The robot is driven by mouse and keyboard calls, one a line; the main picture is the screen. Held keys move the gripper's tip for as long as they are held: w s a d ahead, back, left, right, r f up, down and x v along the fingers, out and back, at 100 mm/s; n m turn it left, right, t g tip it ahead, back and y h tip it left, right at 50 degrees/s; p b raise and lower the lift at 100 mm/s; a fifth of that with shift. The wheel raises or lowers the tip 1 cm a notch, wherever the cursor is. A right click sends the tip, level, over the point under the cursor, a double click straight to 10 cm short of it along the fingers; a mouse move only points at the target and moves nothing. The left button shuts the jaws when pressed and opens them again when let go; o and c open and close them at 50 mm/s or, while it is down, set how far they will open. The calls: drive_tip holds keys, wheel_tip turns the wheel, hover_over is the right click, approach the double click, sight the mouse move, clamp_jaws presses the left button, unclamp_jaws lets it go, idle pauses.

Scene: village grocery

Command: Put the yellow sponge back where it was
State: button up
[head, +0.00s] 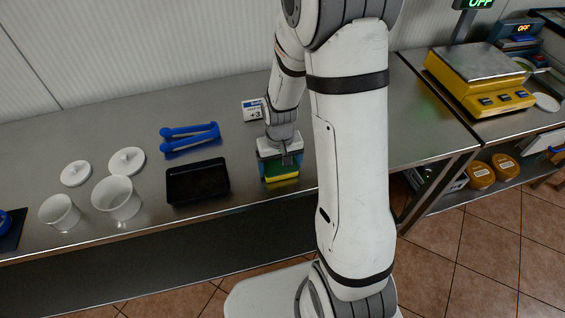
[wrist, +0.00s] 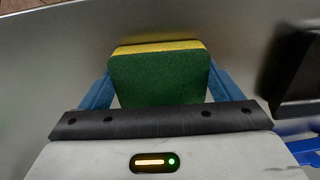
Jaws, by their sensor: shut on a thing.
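The yellow sponge (head: 281,174), with a dark green side, is in my gripper (head: 280,160) near the front edge of the steel counter, to the right of the black tray. In the wrist view the sponge (wrist: 158,76) sits between the two blue fingers of my gripper (wrist: 158,90), green face toward the camera and yellow layer at the far edge. My gripper is shut on it. I cannot tell whether the sponge touches the counter. Its original place is not marked in these views.
A black tray (head: 198,184) stands left of the sponge. Blue tongs (head: 190,136) and a small white sign (head: 252,110) lie behind. White cups (head: 117,198) and lids (head: 127,161) stand at the left. A yellow scale (head: 478,80) is at the right. The steel counter (head: 240,155) is bare around the sponge.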

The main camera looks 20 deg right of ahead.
sight(280, 165)
drive_tip(key=shift+f, duration=0.1)
drive_tip(key=o, duration=0.9)
drive_tip(key=shift+c, duration=0.2)
wheel_tip(280, 165, up, 12)
drive_tip(key=s+d+r+t, duration=0.1)
drive_tip(key=s+r+t, duration=0.2)
drive_tip(key=s+r, duration=0.7)
drive_tip(key=s, duration=0.4)
